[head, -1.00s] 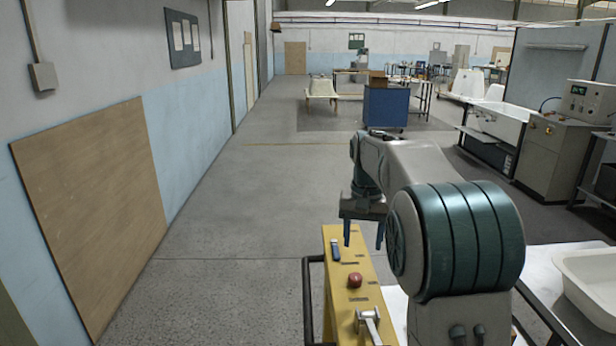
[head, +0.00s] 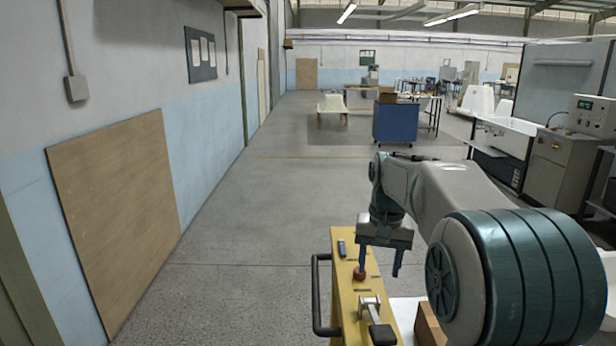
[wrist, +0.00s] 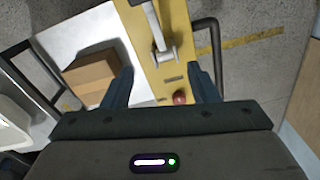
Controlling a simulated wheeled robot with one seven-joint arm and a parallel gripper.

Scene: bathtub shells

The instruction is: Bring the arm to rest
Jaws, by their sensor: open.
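My gripper (head: 380,270) is open, with its two blue fingers pointing down over the yellow bench (head: 345,300). It also shows in the wrist view (wrist: 162,88), with nothing held between the fingers. A red ball-shaped knob (head: 359,275) on the bench lies behind or beside the left finger in the head view. In the wrist view the knob (wrist: 180,97) appears between the fingers, closer to the right one. I cannot tell the fingers' exact height above the bench. My arm reaches forward from the right.
A metal lever clamp (head: 371,308) and a small dark item (head: 341,248) are on the yellow bench. A cardboard box (wrist: 92,75) sits on the white surface beside it. A black rail (head: 318,295) edges the bench's left side. The floor to the left is clear.

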